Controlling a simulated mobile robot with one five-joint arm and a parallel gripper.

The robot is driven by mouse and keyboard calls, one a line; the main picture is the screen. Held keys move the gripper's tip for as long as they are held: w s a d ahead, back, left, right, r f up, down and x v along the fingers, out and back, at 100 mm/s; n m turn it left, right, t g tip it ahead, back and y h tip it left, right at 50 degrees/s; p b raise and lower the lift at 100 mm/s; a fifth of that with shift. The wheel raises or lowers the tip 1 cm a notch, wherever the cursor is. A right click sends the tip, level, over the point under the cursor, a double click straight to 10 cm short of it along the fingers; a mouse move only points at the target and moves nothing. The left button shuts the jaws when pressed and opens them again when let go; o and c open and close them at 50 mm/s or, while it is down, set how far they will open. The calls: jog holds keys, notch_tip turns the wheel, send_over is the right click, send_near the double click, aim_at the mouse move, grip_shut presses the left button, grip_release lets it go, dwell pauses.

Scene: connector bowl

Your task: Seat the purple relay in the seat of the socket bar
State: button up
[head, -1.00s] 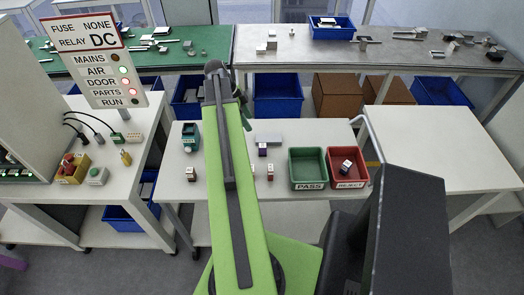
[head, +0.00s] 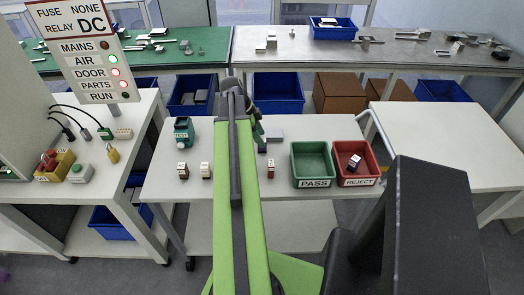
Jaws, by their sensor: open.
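The purple relay (head: 262,148) is a small dark purple block on the white table, just right of my arm. The grey socket bar (head: 276,135) lies behind it; its seat is too small to make out. My gripper (head: 259,138) shows in part as a dark shape beside the arm's far end, above or in front of the relay. It is open. The arm hides part of this area, and I cannot tell whether the fingers touch or surround the relay.
A green PASS bin (head: 313,163) and a red REJECT bin (head: 352,163) holding a small block stand to the right. Small white-topped blocks (head: 183,170) and a red one (head: 270,168) stand in front. A teal device (head: 183,130) stands at the back left.

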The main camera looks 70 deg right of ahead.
jog(key=b+x, duration=0.1)
jog(key=x, duration=0.2)
jog(key=shift+w+f+b, duration=0.1)
jog(key=shift+f+b, duration=0.1)
jog(key=shift+b, duration=0.2)
jog(key=shift+r, duration=0.2)
grip_shut()
jog(key=shift+r+p, duration=0.15)
jog(key=shift+p, duration=0.2)
